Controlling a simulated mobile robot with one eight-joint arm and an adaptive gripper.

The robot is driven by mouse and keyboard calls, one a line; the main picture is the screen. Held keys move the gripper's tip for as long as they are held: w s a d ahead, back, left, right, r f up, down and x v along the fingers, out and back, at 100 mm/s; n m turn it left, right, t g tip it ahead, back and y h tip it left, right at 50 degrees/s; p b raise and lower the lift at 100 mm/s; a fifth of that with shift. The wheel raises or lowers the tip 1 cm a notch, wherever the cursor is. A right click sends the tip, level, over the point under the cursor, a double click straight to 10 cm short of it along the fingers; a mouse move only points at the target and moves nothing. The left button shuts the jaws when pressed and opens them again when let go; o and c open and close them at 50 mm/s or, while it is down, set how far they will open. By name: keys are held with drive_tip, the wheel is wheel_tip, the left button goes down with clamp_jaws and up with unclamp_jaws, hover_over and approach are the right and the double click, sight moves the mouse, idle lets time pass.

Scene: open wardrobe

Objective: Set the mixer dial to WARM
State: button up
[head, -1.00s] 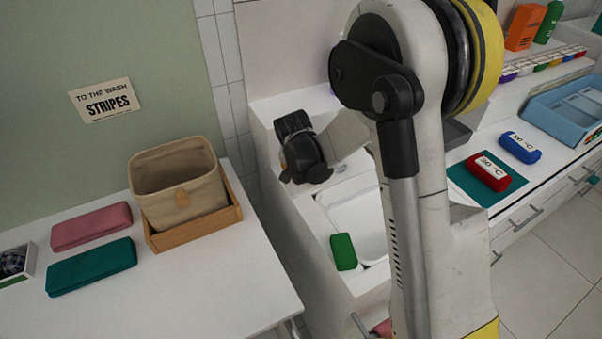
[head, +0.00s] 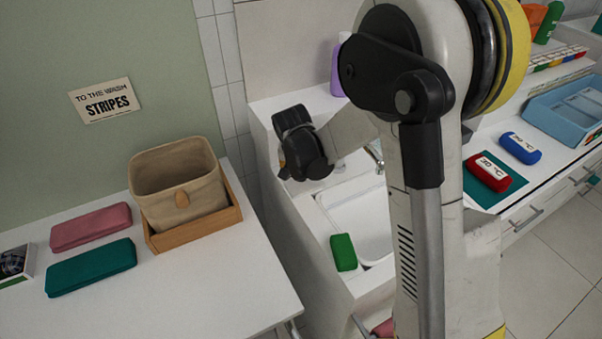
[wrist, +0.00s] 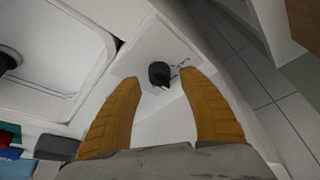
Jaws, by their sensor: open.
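The mixer dial (wrist: 159,72) is a small black knob on a pale panel (wrist: 140,62) in the wrist view. Small dark markings show just right of it, too small to read, so I cannot tell its setting. My gripper (wrist: 161,82) has its two orange fingers spread, one on each side of the dial in the picture. I see no contact with the dial. In the head view my gripper (head: 284,166) hangs over the left edge of the sink counter, and the dial is not seen there.
A white sink basin (head: 358,222) with a green block (head: 343,252) at its rim lies below the arm. A purple bottle (head: 336,62) stands behind. A tan bin (head: 178,185) and flat cases are on the left table. Red and blue cases lie right.

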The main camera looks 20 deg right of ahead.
drive_tip(key=v, duration=1)
drive_tip(key=s+d+r+n+t+y, duration=0.1)
drive_tip(key=s+r+n, duration=0.1)
drive_tip(key=s, duration=0.9)
drive_tip(key=s+d+r+n+t+y, duration=0.1)
drive_tip(key=s+r, duration=0.4)
drive_tip(key=s, duration=0.6)
drive_tip(key=shift+s+r+n+t, duration=0.35)
drive_tip(key=shift+n+t, duration=0.15)
drive_tip(key=shift+n, duration=0.6)
